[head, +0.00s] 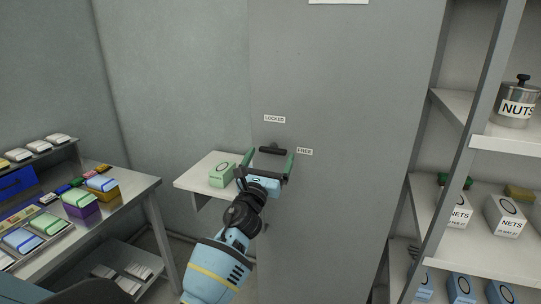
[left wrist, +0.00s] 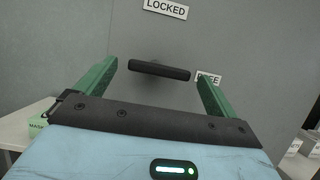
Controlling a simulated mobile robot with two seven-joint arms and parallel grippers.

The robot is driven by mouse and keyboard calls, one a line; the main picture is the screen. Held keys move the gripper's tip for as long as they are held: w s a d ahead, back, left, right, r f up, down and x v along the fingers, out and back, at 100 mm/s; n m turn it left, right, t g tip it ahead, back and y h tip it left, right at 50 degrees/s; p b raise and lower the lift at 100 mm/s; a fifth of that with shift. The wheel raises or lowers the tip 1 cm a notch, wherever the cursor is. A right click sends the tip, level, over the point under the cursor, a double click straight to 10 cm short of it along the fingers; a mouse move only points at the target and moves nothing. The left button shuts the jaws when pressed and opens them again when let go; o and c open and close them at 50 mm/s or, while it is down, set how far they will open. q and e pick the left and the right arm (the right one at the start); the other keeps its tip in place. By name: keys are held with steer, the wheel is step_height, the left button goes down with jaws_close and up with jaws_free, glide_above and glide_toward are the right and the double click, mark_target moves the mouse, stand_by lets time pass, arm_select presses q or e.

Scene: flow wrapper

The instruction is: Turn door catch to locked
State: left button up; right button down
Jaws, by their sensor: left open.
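The door catch (head: 272,150) is a dark bar handle on a grey door panel. It lies nearly level, tilted slightly down toward its right end, which points toward the FREE label (head: 304,152). The LOCKED label (head: 274,119) is above it. In the left wrist view the catch (left wrist: 160,70) sits between and beyond the green fingers. My left gripper (head: 271,163) is open in front of the catch, one finger at each side, and looks empty. Whether the fingers touch the catch cannot be told. My right gripper is not in view.
A bench (head: 120,190) with several packs is farther left. Shelves (head: 450,185) with boxes and a NUTS pot (head: 517,103) stand at right.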

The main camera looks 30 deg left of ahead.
arm_select(q)
steer(key=shift+x, duration=0.8)
steer(key=shift+c, duration=0.2)
steer(key=c, duration=0.9)
steer(key=shift+c, duration=0.2)
